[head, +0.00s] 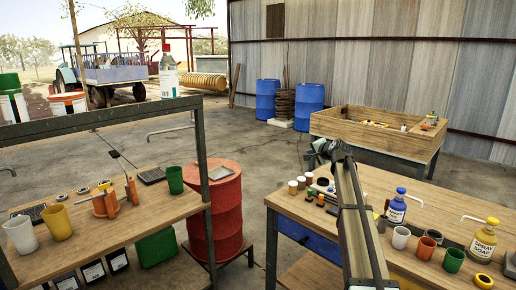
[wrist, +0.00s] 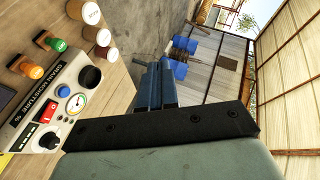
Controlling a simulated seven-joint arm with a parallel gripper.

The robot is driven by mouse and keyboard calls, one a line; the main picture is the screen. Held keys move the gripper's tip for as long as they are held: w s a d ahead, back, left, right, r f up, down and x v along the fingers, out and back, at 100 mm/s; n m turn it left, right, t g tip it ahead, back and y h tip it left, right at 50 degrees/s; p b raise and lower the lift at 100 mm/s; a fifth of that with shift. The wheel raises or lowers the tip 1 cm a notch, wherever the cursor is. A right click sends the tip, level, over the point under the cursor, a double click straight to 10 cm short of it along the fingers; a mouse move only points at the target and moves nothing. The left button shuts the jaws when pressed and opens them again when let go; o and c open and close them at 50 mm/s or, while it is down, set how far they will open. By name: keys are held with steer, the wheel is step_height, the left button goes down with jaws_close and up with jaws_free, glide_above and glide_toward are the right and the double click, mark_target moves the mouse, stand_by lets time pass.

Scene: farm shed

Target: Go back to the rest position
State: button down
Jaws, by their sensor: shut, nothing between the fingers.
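My gripper (wrist: 160,80) shows in the wrist view with its two dark fingers together and nothing between them. It is in the air beside the grain moisture meter (wrist: 52,118), apart from it. In the head view my arm reaches forward over the right workbench (head: 285,203), and its far end is above the back edge of that bench. The fingers cannot be made out clearly there.
Several small capped jars (head: 301,182) stand left of my arm. A wooden crate table (head: 365,133) stands behind. A red drum (head: 229,205) stands between the benches.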

steer(key=s+a+f+n+g, duration=0.1)
steer(key=s+a+f, duration=0.1)
steer(key=a+f, duration=0.45)
steer(key=s+a+f+g, duration=0.1)
steer(key=s+a+f, duration=0.25)
steer(key=f, duration=0.55)
steer(key=s+f+n+g, duration=0.1)
steer(key=s+f+g, duration=0.1)
steer(key=s+f, duration=0.75)
steer(key=s+f+n+g+h, duration=0.15)
steer(key=s+f, duration=0.35)
steer(key=f, duration=0.9)
steer(key=s+f+n+g+y, duration=0.1)
steer(key=s+f+g, duration=0.2)
steer(key=s+f, duration=0.6)
steer(key=s+d+f+n+g+h, duration=0.1)
steer(key=s+f+g, duration=0.2)
steer(key=s+f, duration=0.7)
steer(key=s+f+n+g+h, duration=0.1)
steer(key=s+f+n+g, duration=0.15)
steer(key=s+f, duration=0.7)
steer(key=s+d+f+n+g+h, duration=0.1)
steer(key=s+g, duration=0.2)
steer(key=s, duration=1.2)
steer(key=s+d+f+n+g, duration=0.1)
steer(key=s+d+g, duration=0.1)
steer(key=s, duration=1.4)
steer(key=shift+n+g+h, duration=0.3)
steer(key=shift+g+h, duration=0.05)
steer(key=shift+g, duration=0.05)
